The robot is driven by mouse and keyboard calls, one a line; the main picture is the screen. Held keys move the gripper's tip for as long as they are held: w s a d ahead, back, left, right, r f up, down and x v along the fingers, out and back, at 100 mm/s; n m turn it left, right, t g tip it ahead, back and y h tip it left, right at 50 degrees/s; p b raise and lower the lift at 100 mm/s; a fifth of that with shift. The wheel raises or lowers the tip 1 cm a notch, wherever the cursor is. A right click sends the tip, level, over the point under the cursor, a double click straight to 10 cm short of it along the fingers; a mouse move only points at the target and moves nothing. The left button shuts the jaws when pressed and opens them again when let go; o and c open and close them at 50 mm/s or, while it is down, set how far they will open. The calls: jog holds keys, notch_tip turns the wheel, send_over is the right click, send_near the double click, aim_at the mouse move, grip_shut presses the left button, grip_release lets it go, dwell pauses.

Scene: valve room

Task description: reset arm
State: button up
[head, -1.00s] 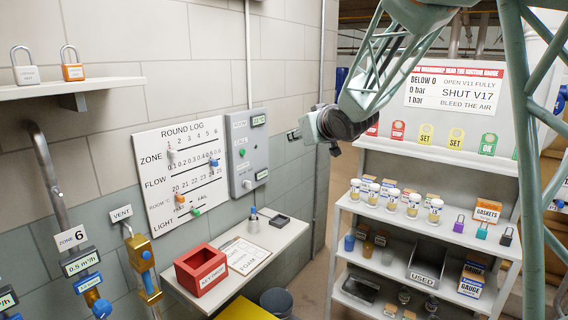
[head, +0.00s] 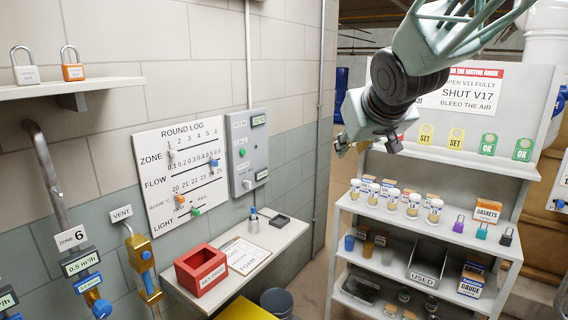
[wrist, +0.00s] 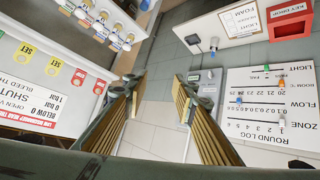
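My gripper touches nothing that I can see.
A grey shelf unit (head: 446,165) with jars, tags and boxes stands behind my gripper. The round log board (head: 181,168) hangs on the left wall. Below it a small wall shelf (head: 285,236) bears the red key drop box (head: 202,270). Open air lies between.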

jog(key=s+d+f+g, duration=0.1)
jog(key=s+f+g, duration=0.1)
jog(key=s, duration=1.3)
jog(key=s+d+f+m+g, duration=0.1)
jog(key=s+f, duration=0.3)
jog(key=s, duration=1.2)
jog(key=s+d+f+m+g, duration=0.1)
jog(key=s+f+g, duration=0.2)
jog(key=s, duration=1.3)
jog(key=shift+s+f+g, duration=0.15)
jog(key=shift+f+g, duration=0.1)
jog(key=shift+g, duration=0.05)
